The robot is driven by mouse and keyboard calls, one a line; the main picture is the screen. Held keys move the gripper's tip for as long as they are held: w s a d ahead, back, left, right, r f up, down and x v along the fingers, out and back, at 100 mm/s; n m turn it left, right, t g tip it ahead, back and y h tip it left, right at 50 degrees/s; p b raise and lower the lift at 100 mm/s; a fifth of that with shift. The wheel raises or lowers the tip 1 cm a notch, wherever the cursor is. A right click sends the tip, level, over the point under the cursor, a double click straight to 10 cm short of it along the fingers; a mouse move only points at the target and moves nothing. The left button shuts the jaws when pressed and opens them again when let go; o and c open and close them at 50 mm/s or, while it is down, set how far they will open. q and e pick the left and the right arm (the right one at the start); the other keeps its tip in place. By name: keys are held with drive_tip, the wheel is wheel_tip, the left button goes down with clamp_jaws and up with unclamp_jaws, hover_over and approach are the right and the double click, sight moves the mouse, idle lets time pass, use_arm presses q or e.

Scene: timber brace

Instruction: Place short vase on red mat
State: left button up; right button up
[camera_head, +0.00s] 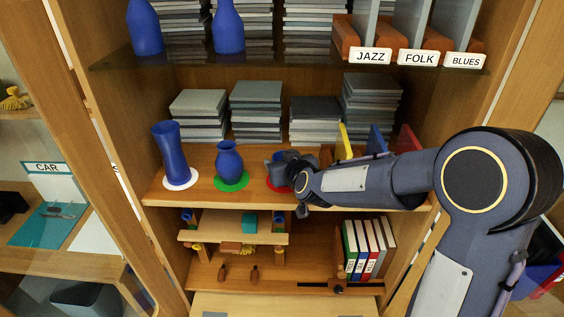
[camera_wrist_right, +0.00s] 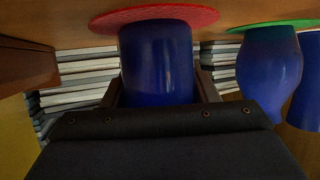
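The short blue vase (camera_wrist_right: 157,65) shows upside down in the right wrist view, between the two fingers of my right gripper (camera_wrist_right: 160,88). The fingers lie against both of its sides. Its base end overlaps the red mat (camera_wrist_right: 105,20); I cannot tell whether it rests on the mat or is just above it. In the head view my right gripper (camera_head: 280,172) is over the red mat (camera_head: 273,187) on the middle shelf, and hides most of the vase. My left gripper is not in view.
A round blue vase (camera_head: 229,162) stands on a green mat (camera_head: 231,182), left of my gripper. A tall blue vase (camera_head: 170,155) stands on a white mat (camera_head: 180,180). Grey stacks (camera_head: 256,110) stand behind. Coloured dividers (camera_head: 376,138) stand to the right. A shelf is above.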

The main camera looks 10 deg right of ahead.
drive_tip(key=o, duration=0.5)
drive_tip(key=shift+r+p, duration=0.25)
drive_tip(key=shift+p, duration=0.05)
drive_tip(key=shift+s, duration=0.35)
drive_tip(key=p+v, duration=0.2)
drive_tip(key=v, duration=0.8)
drive_tip(key=shift+s+d+r, duration=0.1)
drive_tip(key=shift+s+r, duration=0.15)
drive_tip(key=shift+r, duration=0.05)
drive_tip(key=s+d+f+m+g, duration=0.1)
drive_tip(key=s+g, duration=0.1)
drive_tip(key=s, duration=0.6)
drive_tip(key=s+d+f+m+g+y, duration=0.1)
drive_tip(key=s+f+g, duration=0.1)
drive_tip(key=s, duration=0.7)
drive_tip(key=s+d+f+m+g+y, duration=0.1)
drive_tip(key=s+g, duration=0.2)
drive_tip(key=s, duration=0.5)
drive_tip(key=shift+s+d+f+g, duration=0.15)
drive_tip(key=shift+s+g, duration=0.2)
drive_tip(key=shift+g, duration=0.05)
